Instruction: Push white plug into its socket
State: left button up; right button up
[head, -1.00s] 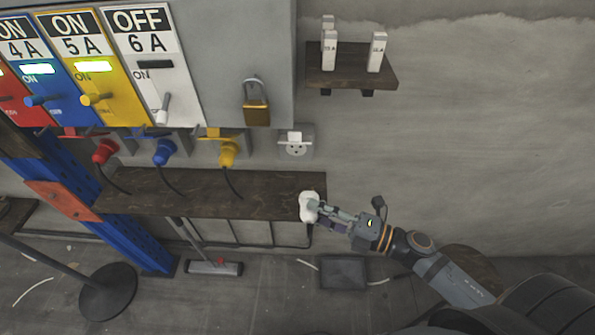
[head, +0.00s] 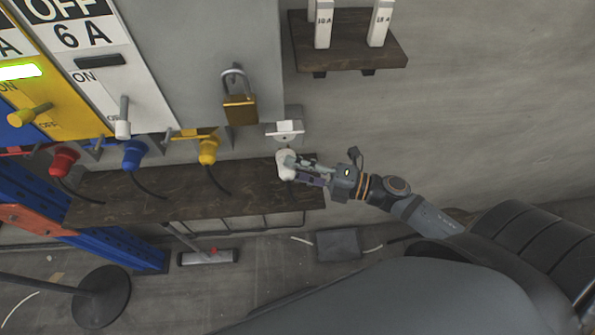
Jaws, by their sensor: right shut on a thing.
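The white plug (head: 285,164) is in my right gripper (head: 297,168), which is shut on it. The plug is just below the white socket (head: 285,131) on the wall, over the right end of the wooden shelf. The socket's flap shows at its top, and the plug hides part of its lower face. I cannot tell whether the plug touches the socket. My left gripper is not in view.
Red (head: 65,160), blue (head: 134,153) and yellow (head: 208,150) plugs sit in a row to the left, their cords hanging over the dark shelf (head: 150,195). A padlock (head: 239,105) hangs above. A fuse shelf (head: 345,45) is at the upper right; the wall below it is clear.

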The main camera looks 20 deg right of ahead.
pick_arm(q)
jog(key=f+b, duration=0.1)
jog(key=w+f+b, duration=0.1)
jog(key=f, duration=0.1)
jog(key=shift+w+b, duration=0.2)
jog(key=shift+b, duration=0.2)
pick_arm(e)
jog(key=w, duration=0.2)
jog(key=w+d, duration=0.1)
jog(key=w, duration=0.1)
jog(key=shift+w+d, duration=0.2)
jog(key=shift+w, duration=0.1)
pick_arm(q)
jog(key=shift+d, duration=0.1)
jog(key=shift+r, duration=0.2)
pick_arm(e)
jog(key=shift+r, duration=0.1)
dwell(0.9)
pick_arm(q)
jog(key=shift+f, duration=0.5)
pick_arm(e)
jog(key=shift+w+d, duration=0.2)
jog(key=shift+w, duration=0.3)
jog(key=o, duration=1.1)
jog(key=shift+o, duration=0.2)
